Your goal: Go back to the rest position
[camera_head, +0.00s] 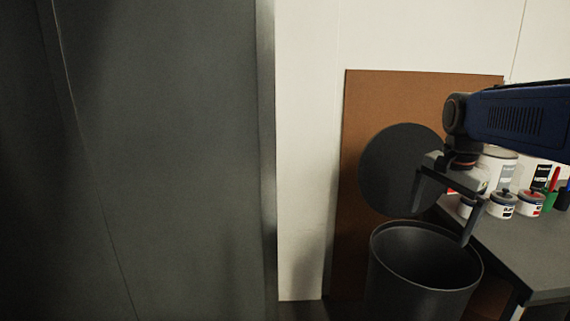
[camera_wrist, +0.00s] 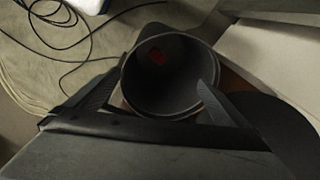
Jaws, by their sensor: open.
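My gripper (camera_head: 443,222) is open and hangs above the dark trash bin (camera_head: 377,278) in the head view, with its fingers pointing down. In the wrist view, my gripper (camera_wrist: 166,95) has its two fingers spread on either side of the bin's opening. The bin (camera_wrist: 137,60) also shows there from above. Nothing is between the fingers.
A grey table (camera_head: 530,255) stands at the right with several paint cans (camera_head: 502,204) and bottles. A round dark disc (camera_head: 395,165) and a brown board (camera_head: 365,105) are behind the bin. A large dark panel (camera_head: 170,160) fills the left. A black cable (camera_wrist: 75,50) lies on the floor.

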